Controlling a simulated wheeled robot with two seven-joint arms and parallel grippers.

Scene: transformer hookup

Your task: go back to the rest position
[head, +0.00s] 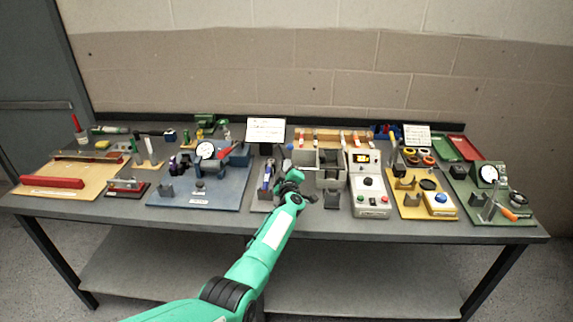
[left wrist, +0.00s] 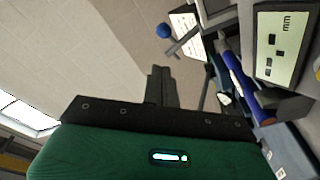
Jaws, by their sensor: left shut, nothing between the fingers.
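My green left arm reaches in from the bottom of the head view. Its gripper (head: 291,178) is over the middle of the workbench (head: 180,218), near the bench's front half. In the left wrist view the dark fingers (left wrist: 161,86) are together with nothing between them. A blue-handled tool (left wrist: 236,72) and a pale panel marked "mm" (left wrist: 276,45) are to the right of the fingers, apart from them. My right gripper is in neither view.
A grey control box (head: 369,190) stands right of my gripper. A blue board with a dial (head: 206,150) is to the left. A yellow board (head: 410,207) and a green board (head: 518,218) are further right. A wall closes off the back.

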